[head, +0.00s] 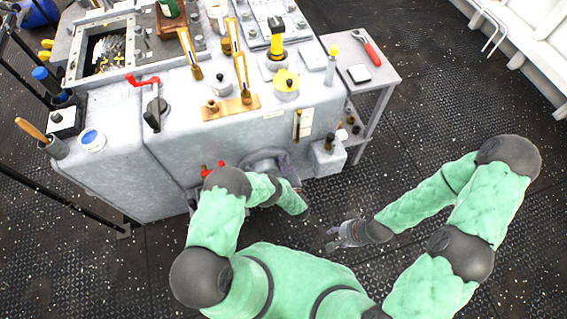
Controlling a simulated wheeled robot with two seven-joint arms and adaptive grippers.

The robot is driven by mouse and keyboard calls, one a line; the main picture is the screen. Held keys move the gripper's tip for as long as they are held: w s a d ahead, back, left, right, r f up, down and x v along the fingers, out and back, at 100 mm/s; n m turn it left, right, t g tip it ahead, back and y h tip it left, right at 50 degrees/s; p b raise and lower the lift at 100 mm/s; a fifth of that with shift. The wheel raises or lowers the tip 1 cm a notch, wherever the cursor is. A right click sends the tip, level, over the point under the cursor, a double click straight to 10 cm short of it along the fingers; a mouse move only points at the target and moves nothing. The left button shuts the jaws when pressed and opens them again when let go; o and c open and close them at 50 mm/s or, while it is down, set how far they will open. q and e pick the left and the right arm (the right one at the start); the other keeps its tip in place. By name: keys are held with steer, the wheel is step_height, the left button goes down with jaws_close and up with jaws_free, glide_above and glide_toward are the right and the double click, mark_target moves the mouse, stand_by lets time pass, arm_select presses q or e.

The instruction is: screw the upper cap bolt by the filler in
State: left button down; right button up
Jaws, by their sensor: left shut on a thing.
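The grey machine block (200,140) fills the upper left. A yellow-topped cap (286,83), which may be the filler, stands on its top near the right end. A small bolt-like part (298,124) sits upright on the front face below it; I cannot tell whether it is the upper cap bolt. My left gripper (288,172) is low at the front face, partly hidden by my arm. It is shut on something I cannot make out. My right gripper (334,239) is open and empty over the floor, right of my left arm and apart from the block.
A side table (385,73) at the right holds a red-handled tool (366,46). The dark floor at right is clear.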

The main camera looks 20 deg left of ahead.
arm_select(q)
steer(key=shift+d+f+m, duration=0.1)
steer(key=shift+d+m, duration=0.05)
steer(key=shift+m, duration=0.15)
steer(key=c, duration=1.1)
jaws_free()
steer(key=shift+o, duration=0.2)
steer(key=shift+s, duration=0.1)
steer(key=v, duration=0.8)
steer(key=shift+d, duration=0.1)
